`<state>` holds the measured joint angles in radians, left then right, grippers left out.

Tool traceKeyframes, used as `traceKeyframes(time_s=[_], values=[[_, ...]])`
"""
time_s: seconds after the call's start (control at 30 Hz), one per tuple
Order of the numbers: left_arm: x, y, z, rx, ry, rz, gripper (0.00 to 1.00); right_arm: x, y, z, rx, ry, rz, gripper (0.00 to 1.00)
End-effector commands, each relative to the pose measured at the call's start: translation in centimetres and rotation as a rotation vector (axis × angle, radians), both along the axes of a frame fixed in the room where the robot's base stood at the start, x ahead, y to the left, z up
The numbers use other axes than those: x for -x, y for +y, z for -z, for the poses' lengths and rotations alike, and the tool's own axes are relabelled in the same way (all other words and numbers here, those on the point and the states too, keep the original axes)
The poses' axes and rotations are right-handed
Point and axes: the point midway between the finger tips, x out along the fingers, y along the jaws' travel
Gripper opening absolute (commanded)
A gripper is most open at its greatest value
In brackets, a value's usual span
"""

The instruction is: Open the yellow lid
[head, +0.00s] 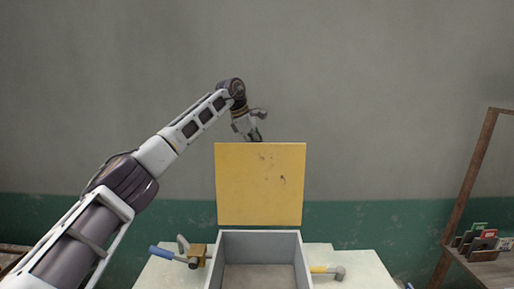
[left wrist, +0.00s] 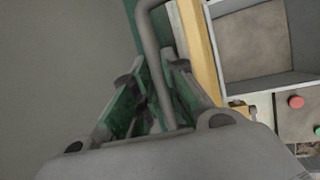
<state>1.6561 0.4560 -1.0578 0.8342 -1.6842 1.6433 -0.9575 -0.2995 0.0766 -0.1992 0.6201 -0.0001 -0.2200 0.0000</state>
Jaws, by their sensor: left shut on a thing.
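The yellow lid (head: 258,190) stands upright at the back edge of an open grey box (head: 304,262), its flat face toward me. The box's inside shows brown and looks empty. My left gripper (head: 257,136) is at the lid's top edge, partly hidden behind it. In the left wrist view, my left gripper (left wrist: 157,82) is shut on a grey bar handle (left wrist: 151,32) on the lid's outer side. The lid shows edge-on there (left wrist: 199,50), beside the box (left wrist: 222,50). My right gripper is in neither view.
A blue-handled tool (head: 164,253) and a tan block (head: 196,251) lie left of the box on a pale table (head: 350,262). A yellow-handled hammer (head: 336,271) lies to its right. A wooden rack (head: 470,190) stands at the far right.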

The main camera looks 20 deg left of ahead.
Motion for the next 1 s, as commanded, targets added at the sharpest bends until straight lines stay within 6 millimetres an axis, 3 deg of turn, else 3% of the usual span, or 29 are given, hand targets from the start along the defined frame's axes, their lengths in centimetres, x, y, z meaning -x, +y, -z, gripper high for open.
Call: traceKeyframes(time_s=[0.03,0.7,0.73,0.8,0.9,1.0], values=[[-0.42,0.34,1.07,-0.008,0.009,-0.012,0.00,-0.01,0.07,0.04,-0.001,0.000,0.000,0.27],[-1.20,0.75,1.19,-0.004,0.002,-0.022,0.00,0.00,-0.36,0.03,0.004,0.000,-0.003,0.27],[-1.21,0.77,1.18,-0.004,0.002,-0.022,0.16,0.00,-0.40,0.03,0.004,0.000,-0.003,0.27],[-1.18,0.78,1.19,-0.006,0.002,-0.021,0.25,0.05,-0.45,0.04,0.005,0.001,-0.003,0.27],[-1.14,0.76,1.21,-0.007,0.003,-0.019,0.35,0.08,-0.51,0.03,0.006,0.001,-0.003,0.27],[-1.10,0.66,1.14,-0.005,0.004,-0.016,0.35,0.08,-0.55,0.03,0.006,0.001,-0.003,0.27]])
